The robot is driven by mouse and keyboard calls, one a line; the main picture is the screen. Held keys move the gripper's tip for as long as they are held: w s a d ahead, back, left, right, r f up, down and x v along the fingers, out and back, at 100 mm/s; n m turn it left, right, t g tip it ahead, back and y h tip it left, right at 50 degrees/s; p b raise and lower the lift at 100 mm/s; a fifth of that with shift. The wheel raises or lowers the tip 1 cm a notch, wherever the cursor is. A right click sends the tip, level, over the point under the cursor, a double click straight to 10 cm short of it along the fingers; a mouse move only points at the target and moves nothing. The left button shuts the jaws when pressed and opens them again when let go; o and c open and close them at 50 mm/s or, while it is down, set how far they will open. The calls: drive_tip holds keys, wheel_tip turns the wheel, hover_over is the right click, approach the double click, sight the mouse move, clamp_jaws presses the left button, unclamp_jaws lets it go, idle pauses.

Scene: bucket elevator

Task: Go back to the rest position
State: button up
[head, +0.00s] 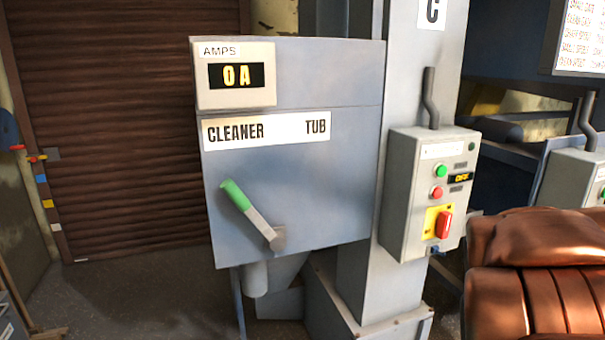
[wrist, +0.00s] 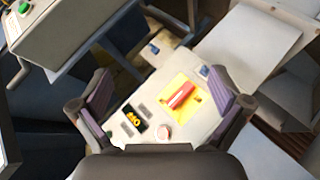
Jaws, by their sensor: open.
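My gripper (wrist: 158,88) shows only in the wrist view, with its two padded fingers wide apart and nothing between them. Beyond the fingers is the grey control box (wrist: 215,118), apart from them as far as I can tell. The box (head: 398,225) is also in the head view, on a grey column. The switch shows in the wrist view too (wrist: 180,95).
A grey cabinet (head: 300,195) marked CLEANER TUB has a green-tipped lever (head: 250,213) and an AMPS display (head: 236,76) reading 0A. A brown, creased, shiny object (head: 545,265) fills the lower right. Another control box (head: 575,180) stands at the right edge. Floor (head: 130,295) is clear at left.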

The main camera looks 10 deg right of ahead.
drive_tip(key=s+a+f+m+g+y, duration=0.1)
drive_tip(key=s+a+f+g+y, duration=0.1)
drive_tip(key=s+a, duration=0.7)
drive_tip(key=s+a+f+g+y+p, duration=0.1)
drive_tip(key=s+a+f+g+y, duration=0.2)
drive_tip(key=s+a, duration=0.7)
drive_tip(key=s+a+f+m+g+y, duration=0.1)
drive_tip(key=s+a+f+g+y, duration=0.2)
drive_tip(key=s+a, duration=0.6)
wheel_tip(320, 180, down, 2)
drive_tip(key=shift+s+a+f+m+g+p, duration=0.1)
drive_tip(key=shift+s+a+m+g+p, duration=0.2)
drive_tip(key=shift+a+g, duration=0.7)
